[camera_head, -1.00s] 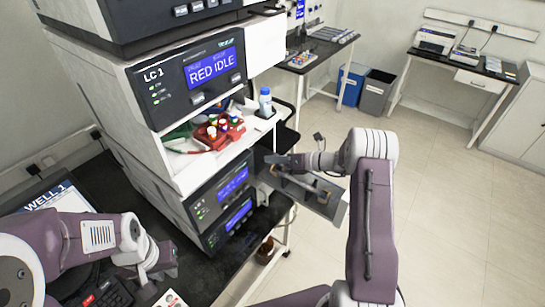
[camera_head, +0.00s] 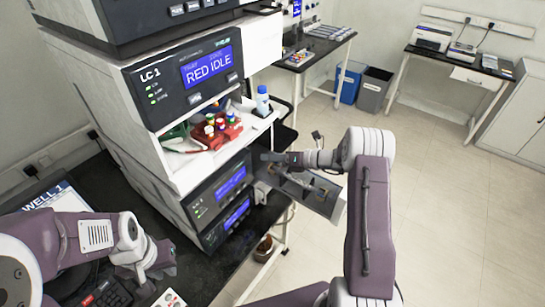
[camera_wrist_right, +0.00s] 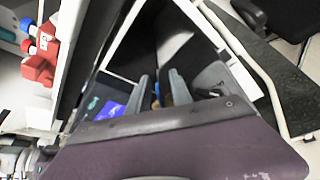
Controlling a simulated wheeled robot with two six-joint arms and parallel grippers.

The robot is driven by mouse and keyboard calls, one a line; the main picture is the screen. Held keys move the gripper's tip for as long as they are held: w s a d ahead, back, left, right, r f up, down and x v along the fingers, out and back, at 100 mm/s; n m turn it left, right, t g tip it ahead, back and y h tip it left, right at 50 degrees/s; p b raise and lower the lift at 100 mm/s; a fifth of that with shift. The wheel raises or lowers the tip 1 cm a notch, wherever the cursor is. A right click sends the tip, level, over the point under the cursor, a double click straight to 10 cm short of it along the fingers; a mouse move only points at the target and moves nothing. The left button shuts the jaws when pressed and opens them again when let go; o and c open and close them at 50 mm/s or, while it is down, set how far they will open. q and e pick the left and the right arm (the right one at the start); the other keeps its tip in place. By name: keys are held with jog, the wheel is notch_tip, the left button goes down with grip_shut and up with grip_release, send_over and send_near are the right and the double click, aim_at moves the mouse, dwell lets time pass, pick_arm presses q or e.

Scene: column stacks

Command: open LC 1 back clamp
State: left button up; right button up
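The LC 1 stack (camera_head: 150,130) stands left of centre and its top screen reads RED IDLE. A grey open panel with small gold-coloured fittings (camera_head: 322,193) sticks out from its lower front. The back clamp is not clearly made out; the gripper and wrist cover much of that area. My right gripper (camera_head: 272,158) is over the inner end of the panel, close to the stack. Its two fingers (camera_wrist_right: 162,92) stand apart in the right wrist view, with small blue and orange bits beyond them. My left gripper (camera_head: 155,262) is low at the left, its fingers unclear.
A white shelf above the right gripper holds a red vial rack (camera_head: 218,132) and a blue-capped bottle (camera_head: 262,102). Lower modules with blue screens (camera_head: 231,182) sit beside the panel. A brown bottle (camera_head: 263,247) is below. Open floor lies to the right.

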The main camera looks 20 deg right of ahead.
jog(key=s+d+r+b, duration=0.2)
jog(key=s+d+r, duration=0.5)
jog(key=r, duration=0.4)
jog(key=shift+s+d, duration=0.4)
jog(key=shift+s, duration=0.45)
